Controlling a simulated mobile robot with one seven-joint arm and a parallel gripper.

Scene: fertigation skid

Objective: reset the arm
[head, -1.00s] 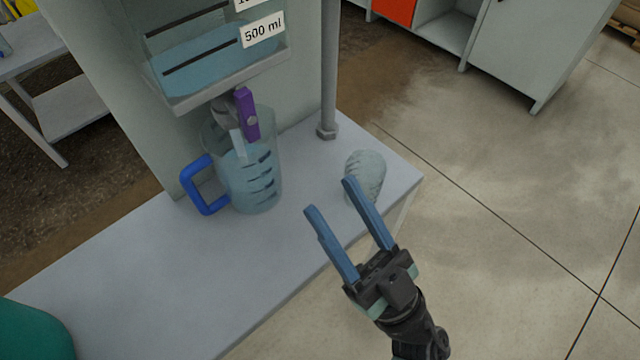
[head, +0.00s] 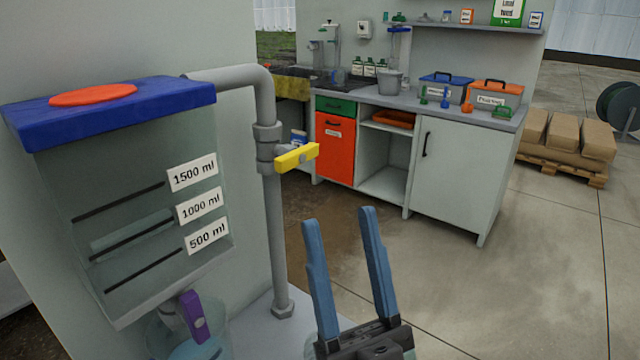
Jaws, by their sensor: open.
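My gripper (head: 341,218) is in the lower middle of the head view, its two blue fingers pointing up and spread apart with nothing between them. It is to the right of a grey vertical pipe and in front of the cabinets behind. My wrist is cut off by the bottom edge of the picture.
A clear tank (head: 140,235) with a blue lid stands at left, above a jug (head: 165,335) mostly cut off. A grey pipe (head: 275,230) with a yellow valve handle (head: 297,157) rises beside it. A cabinet (head: 452,180) stands behind.

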